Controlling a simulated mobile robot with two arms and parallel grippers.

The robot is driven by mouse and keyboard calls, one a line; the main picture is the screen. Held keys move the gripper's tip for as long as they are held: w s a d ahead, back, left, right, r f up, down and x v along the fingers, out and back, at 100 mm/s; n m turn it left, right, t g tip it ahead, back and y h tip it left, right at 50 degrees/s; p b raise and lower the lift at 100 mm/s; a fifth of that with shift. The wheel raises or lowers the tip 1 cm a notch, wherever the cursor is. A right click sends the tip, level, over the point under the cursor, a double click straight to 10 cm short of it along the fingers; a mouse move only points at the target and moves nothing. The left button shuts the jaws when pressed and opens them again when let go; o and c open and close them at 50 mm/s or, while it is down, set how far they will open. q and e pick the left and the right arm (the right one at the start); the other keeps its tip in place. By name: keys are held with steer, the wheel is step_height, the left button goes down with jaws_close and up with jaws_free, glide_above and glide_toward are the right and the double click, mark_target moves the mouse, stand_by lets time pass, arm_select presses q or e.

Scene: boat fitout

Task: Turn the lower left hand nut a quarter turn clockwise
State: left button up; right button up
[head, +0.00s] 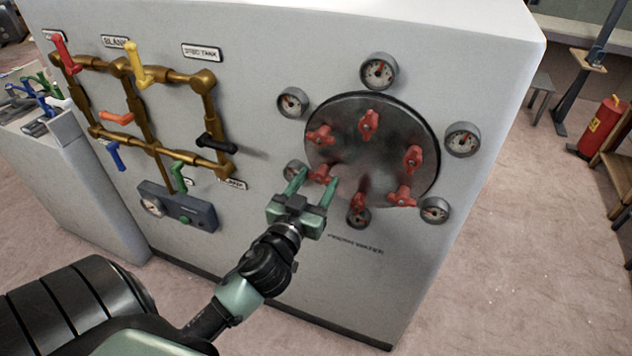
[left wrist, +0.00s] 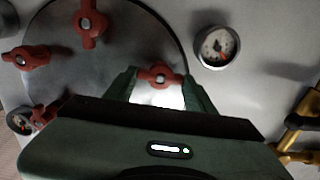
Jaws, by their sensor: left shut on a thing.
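A round dark metal plate (head: 345,140) on the front of the grey cabinet carries several red wing nuts around its rim. The lower left nut (head: 321,173) is at the plate's edge. My left gripper (head: 316,178) reaches it from below, one finger on each side, and is shut on it. In the left wrist view the nut (left wrist: 160,76) shows between the fingertips of my left gripper (left wrist: 160,80), its wings spanning the gap. My right gripper is in neither view.
Several round gauges surround the plate; one (head: 294,170) sits just behind my left finger, another (head: 358,217) is to the lower right. Brass pipes (head: 150,145) with coloured handles are at the left. Another red nut (head: 358,201) is close on the right.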

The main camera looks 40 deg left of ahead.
arm_select(q)
steer(key=m+p, duration=0.1)
steer(key=m, duration=0.4)
steer(key=shift+d, duration=0.1)
steer(key=m+p, duration=0.1)
steer(key=m, duration=0.3)
steer(key=shift+m+p, duration=0.3)
steer(key=shift+p, duration=0.05)
steer(key=m+p, duration=0.1)
steer(key=m, duration=0.3)
steer(key=shift+d+f+m+p, duration=0.15)
steer(key=shift+m+p, duration=0.3)
steer(key=shift+m, duration=1.95)
steer(key=shift+f, duration=0.1)
steer(key=o, duration=1.4)
